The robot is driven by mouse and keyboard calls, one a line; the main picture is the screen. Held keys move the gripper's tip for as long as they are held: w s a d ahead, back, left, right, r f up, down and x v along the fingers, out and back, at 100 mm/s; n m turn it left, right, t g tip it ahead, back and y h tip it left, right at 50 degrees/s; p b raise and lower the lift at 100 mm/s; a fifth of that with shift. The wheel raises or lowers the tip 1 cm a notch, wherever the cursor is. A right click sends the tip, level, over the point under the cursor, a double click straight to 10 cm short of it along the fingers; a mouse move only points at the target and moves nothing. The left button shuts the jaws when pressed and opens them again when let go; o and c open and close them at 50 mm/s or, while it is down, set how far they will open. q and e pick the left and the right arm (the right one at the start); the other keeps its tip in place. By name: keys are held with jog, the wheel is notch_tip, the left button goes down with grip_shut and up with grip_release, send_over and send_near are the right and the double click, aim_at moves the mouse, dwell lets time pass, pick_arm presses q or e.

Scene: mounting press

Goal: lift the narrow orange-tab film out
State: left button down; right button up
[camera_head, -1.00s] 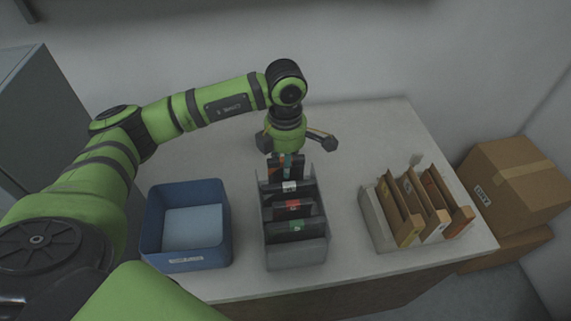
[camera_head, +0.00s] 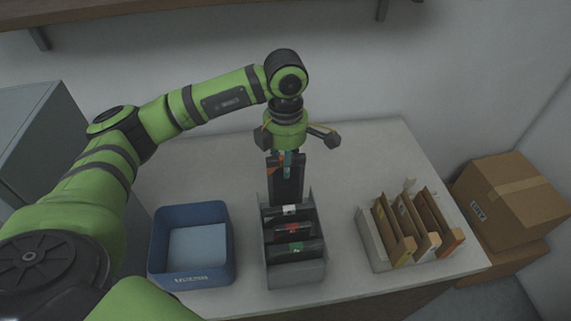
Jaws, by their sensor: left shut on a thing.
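A dark, flat film (camera_head: 287,184) with an orange mark at its upper left and a teal mark at its top stands upright at the back of the grey rack (camera_head: 296,274). My left gripper (camera_head: 287,153) points down from above and is shut on the top of this film. Most of the film shows above the other films. I cannot tell whether its lower end is clear of the rack. In the rack's front are dark films with white (camera_head: 289,210), red (camera_head: 293,229) and green (camera_head: 296,247) labels. My right gripper is not in view.
A blue bin (camera_head: 190,278) with a pale bottom stands left of the rack. A light holder (camera_head: 372,240) with several brown folders (camera_head: 407,232) stands to the right. Cardboard boxes (camera_head: 512,196) are beyond the table's right edge. Bare table (camera_head: 350,160) lies behind the rack.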

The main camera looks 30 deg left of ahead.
pick_arm(q)
jog(key=shift+r+p, duration=0.65)
jog(key=shift+r, duration=2.05)
